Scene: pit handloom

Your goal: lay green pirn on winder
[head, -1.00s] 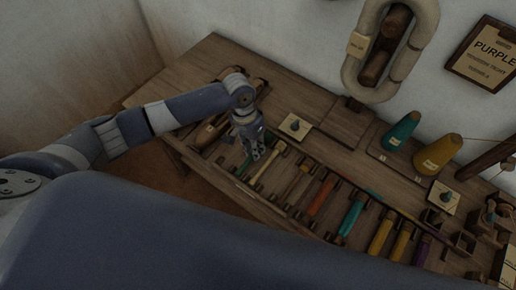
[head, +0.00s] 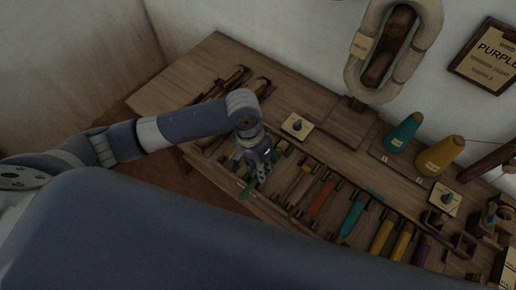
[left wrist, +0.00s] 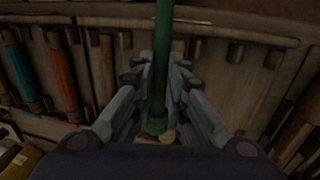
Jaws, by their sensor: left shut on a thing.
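My left gripper (head: 262,174) is shut on the green pirn (head: 247,187) over the left end of the pirn rack. In the left wrist view the pirn (left wrist: 163,50) stands lengthwise between the two fingers (left wrist: 160,80), its thicker end close to the palm. In the head view the gripper hides the pirn's middle. Wooden fittings (head: 492,218) stand at the far right of the bench; I cannot tell whether they are the winder. My right gripper is not in view.
An orange pirn (head: 322,196), a teal pirn (head: 352,217) and several others lie in a row on the bench. A teal cone (head: 404,131) and a yellow cone (head: 440,155) stand behind. Wooden shuttles (head: 222,84) lie at the back left.

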